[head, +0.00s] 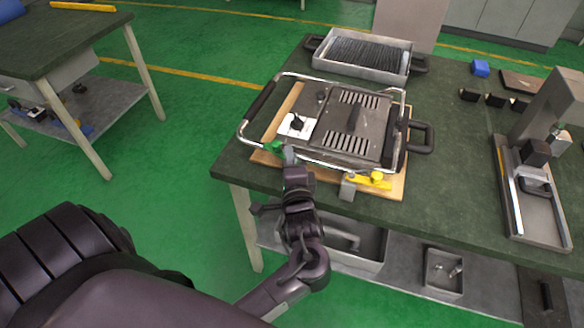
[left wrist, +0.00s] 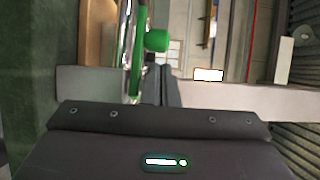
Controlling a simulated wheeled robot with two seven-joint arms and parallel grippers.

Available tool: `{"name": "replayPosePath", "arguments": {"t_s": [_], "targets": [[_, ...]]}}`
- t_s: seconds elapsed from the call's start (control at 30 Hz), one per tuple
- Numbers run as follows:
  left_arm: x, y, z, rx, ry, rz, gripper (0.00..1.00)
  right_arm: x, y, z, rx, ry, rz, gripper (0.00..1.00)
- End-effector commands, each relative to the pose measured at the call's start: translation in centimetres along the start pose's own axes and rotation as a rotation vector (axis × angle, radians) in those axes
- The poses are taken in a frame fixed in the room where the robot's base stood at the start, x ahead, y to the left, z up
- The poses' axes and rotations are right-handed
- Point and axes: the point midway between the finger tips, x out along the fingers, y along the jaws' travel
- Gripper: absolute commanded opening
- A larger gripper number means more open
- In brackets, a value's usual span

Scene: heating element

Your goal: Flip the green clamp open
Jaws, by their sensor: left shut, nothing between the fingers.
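The green clamp (head: 272,146) sits at the front left of the metal heating unit (head: 352,124), by its chrome frame. In the left wrist view the clamp (left wrist: 157,41) shows as a green lever with a round green knob, just ahead of the fingers. My left gripper (head: 290,152) is at the table's front edge, just right of the clamp. It is shut with nothing between its fingers (left wrist: 161,72); I cannot tell whether they touch the clamp. My right gripper is not in view.
A yellow clamp (head: 372,181) lies at the board's front right. The wooden board (head: 394,188) is under the unit. A metal tray with a dark ribbed insert (head: 362,52) stands behind. A grey press-like stand (head: 535,190) is at the right.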

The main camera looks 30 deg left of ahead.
Motion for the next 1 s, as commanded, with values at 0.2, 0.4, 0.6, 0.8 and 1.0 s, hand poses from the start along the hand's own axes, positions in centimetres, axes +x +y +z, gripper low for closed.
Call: {"name": "replayPosePath", "arguments": {"t_s": [0.2,0.4,0.6,0.8,1.0], "targets": [[2.7,-0.1,0.0,0.0,0.0,-0.001,0.0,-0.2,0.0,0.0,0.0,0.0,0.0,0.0],[3.3,0.0,0.0,-0.001,0.001,0.0,0.0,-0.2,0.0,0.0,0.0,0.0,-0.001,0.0],[3.2,0.0,0.0,-0.001,0.001,0.001,0.0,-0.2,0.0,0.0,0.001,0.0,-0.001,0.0],[3.2,-0.4,0.1,-0.005,-0.069,0.003,0.0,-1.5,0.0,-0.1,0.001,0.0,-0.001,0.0],[2.9,-0.4,0.6,0.002,-0.131,0.002,0.0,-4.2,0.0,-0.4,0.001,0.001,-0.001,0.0]]}}
